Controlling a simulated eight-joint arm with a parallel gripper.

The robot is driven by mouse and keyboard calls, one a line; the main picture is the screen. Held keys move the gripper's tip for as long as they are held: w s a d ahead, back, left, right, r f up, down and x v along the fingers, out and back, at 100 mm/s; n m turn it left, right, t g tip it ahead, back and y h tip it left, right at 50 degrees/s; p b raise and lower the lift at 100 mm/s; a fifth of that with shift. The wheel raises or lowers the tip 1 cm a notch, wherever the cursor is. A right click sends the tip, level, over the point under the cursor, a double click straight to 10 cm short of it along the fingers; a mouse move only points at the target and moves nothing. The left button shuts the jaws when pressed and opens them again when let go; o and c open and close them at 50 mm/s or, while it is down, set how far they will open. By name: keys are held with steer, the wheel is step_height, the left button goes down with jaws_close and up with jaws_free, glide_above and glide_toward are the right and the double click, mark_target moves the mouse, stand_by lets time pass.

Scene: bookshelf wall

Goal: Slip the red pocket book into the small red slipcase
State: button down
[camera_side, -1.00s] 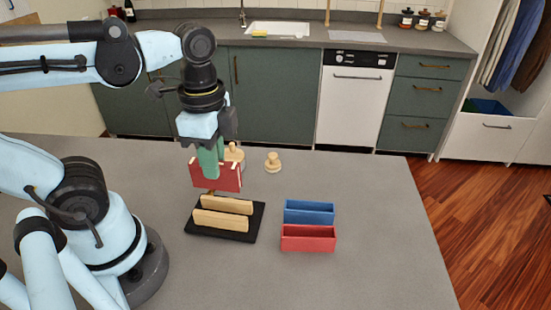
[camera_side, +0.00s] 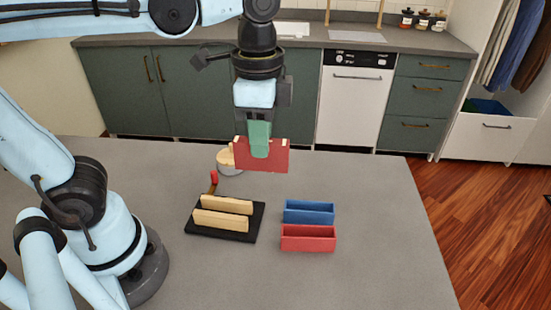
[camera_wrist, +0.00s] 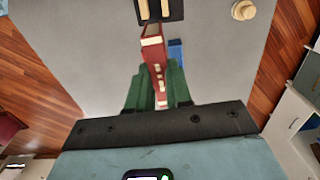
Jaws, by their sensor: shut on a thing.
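My gripper (camera_side: 260,150) has green fingers shut on the red pocket book (camera_side: 277,157), which hangs upright below them. In the side view the book is in the air, apart from the counter, up and left of the slipcases. The small red slipcase (camera_side: 308,244) sits on the grey counter with its open side up and looks empty. In the wrist view the book extends up the picture from between the green fingers. Red there overlaps, and I cannot tell the slipcase from the book.
A blue slipcase (camera_side: 309,217) stands just behind the red one; it also shows in the wrist view (camera_wrist: 176,47). Left of them is a black rack (camera_side: 240,237) with two wooden bars. A red-tipped item (camera_side: 213,180) and a round wooden-topped item (camera_side: 227,158) stand behind. The right counter is clear.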

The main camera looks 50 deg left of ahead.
steer(key=w+d+f, duration=0.3)
steer(key=d+f, duration=0.3)
steer(key=d, duration=0.3)
steer(key=shift+w+f+n, duration=0.35)
steer(key=shift+n, duration=0.05)
steer(key=shift+a+f, duration=0.1)
steer(key=shift+f, duration=1.8)
steer(key=shift+f, duration=1.7)
steer(key=shift+f, duration=0.7)
steer(key=c, duration=1)
jaws_free()
steer(key=shift+o, duration=0.5)
